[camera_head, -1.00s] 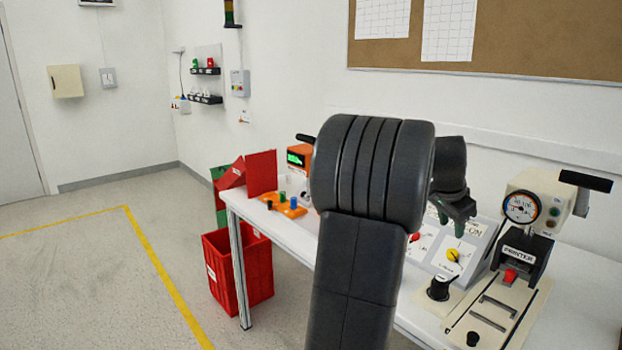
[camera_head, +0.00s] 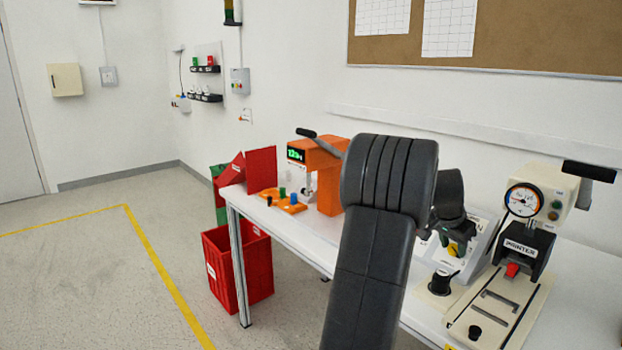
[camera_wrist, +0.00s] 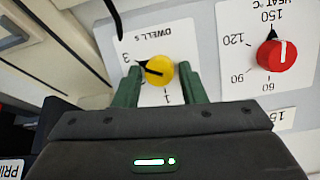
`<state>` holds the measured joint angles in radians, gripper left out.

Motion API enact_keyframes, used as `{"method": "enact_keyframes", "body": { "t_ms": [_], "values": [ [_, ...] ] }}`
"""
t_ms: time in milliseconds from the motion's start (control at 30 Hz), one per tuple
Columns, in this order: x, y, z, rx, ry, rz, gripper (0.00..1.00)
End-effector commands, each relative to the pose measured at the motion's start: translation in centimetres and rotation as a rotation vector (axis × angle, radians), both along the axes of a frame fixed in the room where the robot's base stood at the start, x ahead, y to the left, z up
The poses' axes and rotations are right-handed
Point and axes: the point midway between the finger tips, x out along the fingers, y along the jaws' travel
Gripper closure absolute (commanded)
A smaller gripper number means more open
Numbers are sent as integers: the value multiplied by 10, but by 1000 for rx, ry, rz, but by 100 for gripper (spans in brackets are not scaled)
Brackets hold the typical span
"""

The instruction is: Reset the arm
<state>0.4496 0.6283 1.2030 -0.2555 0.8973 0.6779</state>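The yellow rotary knob (camera_wrist: 159,70) sits on a white panel marked DWELL s, with a dark pointer aimed left toward the 3. My gripper (camera_wrist: 158,88) shows two green fingers, one on each side of the knob's lower part. A small gap shows beside the knob, so the fingers look open and not clamped; their depth relative to it is hard to tell. A red knob (camera_wrist: 277,55) on the HEAT °C panel is to the right in the wrist view. In the head view, my arm and gripper (camera_head: 452,247) cover most of the sloped control box (camera_head: 478,243).
The printer machine (camera_head: 525,240) with a gauge and a black lever stands right of the gripper. A black knob (camera_head: 441,282) on a base is just in front. An orange device (camera_head: 322,170) stands left on the white table (camera_head: 285,238). A red crate (camera_head: 238,268) is on the floor.

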Motion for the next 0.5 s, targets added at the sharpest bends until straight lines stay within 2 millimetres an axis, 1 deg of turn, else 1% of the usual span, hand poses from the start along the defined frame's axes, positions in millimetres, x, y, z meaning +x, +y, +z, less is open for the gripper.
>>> {"method": "enact_keyframes", "body": {
  "t_ms": [500],
  "values": [
    [2,4,-2,-247,290,456,63]
  ]
}}
